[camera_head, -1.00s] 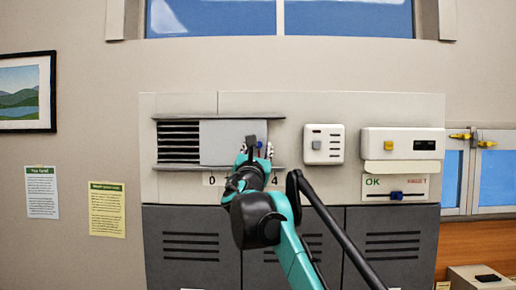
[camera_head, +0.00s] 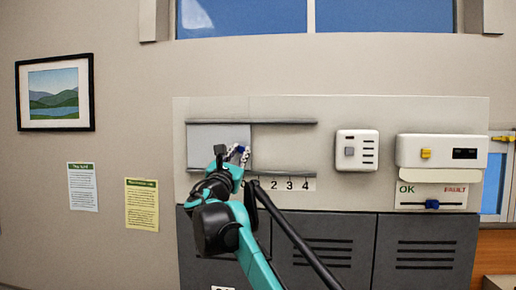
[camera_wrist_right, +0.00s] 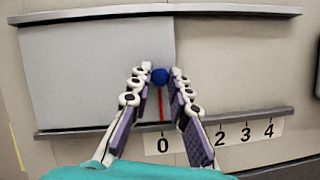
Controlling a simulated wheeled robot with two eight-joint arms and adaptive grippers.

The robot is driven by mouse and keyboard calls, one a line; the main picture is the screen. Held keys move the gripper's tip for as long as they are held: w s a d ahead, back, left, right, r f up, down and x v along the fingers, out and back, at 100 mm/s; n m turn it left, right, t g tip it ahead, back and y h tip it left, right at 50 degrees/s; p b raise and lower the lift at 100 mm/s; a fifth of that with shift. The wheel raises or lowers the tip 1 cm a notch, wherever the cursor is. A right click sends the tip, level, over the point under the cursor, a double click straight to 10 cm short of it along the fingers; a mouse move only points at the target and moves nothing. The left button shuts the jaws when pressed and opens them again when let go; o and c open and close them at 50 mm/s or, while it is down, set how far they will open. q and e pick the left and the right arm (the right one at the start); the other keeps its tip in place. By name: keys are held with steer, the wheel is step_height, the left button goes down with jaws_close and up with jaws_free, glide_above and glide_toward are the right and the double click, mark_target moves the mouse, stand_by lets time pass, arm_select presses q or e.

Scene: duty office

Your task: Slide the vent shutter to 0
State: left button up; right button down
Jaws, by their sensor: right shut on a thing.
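In the right wrist view the shutter (camera_wrist_right: 85,65) carries a blue knob (camera_wrist_right: 160,76) and a red pointer line (camera_wrist_right: 160,105) just above the 0 of the scale strip (camera_wrist_right: 240,133). My right gripper (camera_head: 238,152) is at the knob; in the wrist view its fingers (camera_wrist_right: 160,80) are shut on it from both sides. In the head view my arm hides the 0 mark. My left gripper is not in view.
Right of the shutter, the opening between the rails shows a bare panel (camera_head: 285,150). Further right are a white box with a button (camera_head: 357,150) and a unit with a yellow knob (camera_head: 440,150). Below it is an OK/FAULT slider (camera_head: 432,204). Grey lockers (camera_head: 330,250) stand underneath.

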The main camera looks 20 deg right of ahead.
steer(key=shift+r, duration=0.1)
steer(key=c, duration=1.4)
jaws_free()
steer(key=shift+a, duration=0.1)
steer(key=shift+w+a, duration=0.15)
